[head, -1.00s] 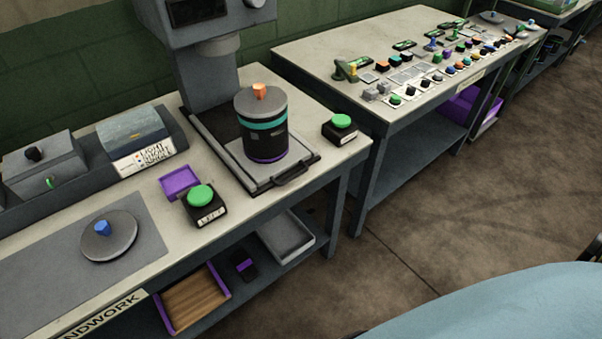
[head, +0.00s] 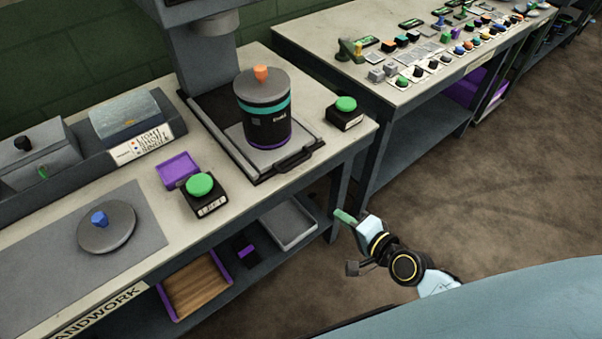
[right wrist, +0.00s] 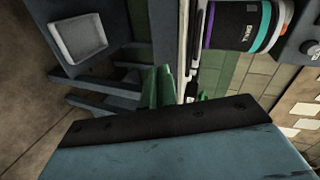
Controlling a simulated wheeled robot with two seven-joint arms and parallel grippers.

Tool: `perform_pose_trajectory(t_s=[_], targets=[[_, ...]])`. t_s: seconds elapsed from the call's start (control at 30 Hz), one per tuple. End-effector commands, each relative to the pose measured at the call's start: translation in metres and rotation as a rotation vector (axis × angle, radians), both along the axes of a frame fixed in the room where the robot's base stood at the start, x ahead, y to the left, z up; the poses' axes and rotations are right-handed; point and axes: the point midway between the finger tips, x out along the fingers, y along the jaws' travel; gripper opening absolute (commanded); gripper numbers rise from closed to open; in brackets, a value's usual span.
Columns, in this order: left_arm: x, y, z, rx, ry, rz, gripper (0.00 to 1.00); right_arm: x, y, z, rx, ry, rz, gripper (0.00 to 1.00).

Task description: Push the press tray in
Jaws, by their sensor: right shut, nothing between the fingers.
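The press tray (head: 266,164) is a dark-framed plate with a black handle (head: 295,160) at its front, extending forward from under the press head (head: 208,24) to the table's front edge. A black canister (head: 264,125) with a teal band, grey lid and orange knob stands upright on it. The canister also shows at the top right of the right wrist view (right wrist: 232,28). My right gripper (head: 345,217), with green fingers, is shut and empty. It is in front of the table, below and right of the handle, apart from it. My left gripper is not in view.
Green push buttons stand left (head: 200,186) and right (head: 345,105) of the tray. A purple dish (head: 178,169) and a blue-knobbed disc (head: 106,228) lie left. A grey bin (head: 288,225) sits on the lower shelf. A second table (head: 400,95) with many small parts stands right. The floor in front is clear.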

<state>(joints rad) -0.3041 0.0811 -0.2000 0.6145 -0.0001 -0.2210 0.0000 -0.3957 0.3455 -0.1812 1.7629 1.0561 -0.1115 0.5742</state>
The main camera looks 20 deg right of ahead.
Motion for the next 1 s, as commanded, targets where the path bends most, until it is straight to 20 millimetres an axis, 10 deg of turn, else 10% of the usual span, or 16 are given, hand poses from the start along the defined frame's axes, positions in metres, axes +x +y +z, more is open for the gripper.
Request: perform_pose_trajectory(t_s=[0.23, 1.0], targets=[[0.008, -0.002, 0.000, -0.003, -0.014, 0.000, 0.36, 0.012, 0.013, 0.058, 0.192, -0.067, -0.010, 0.00], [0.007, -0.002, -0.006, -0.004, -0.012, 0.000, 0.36, 0.130, 0.058, 0.032, 0.194, -0.070, -0.010, 0.00]])
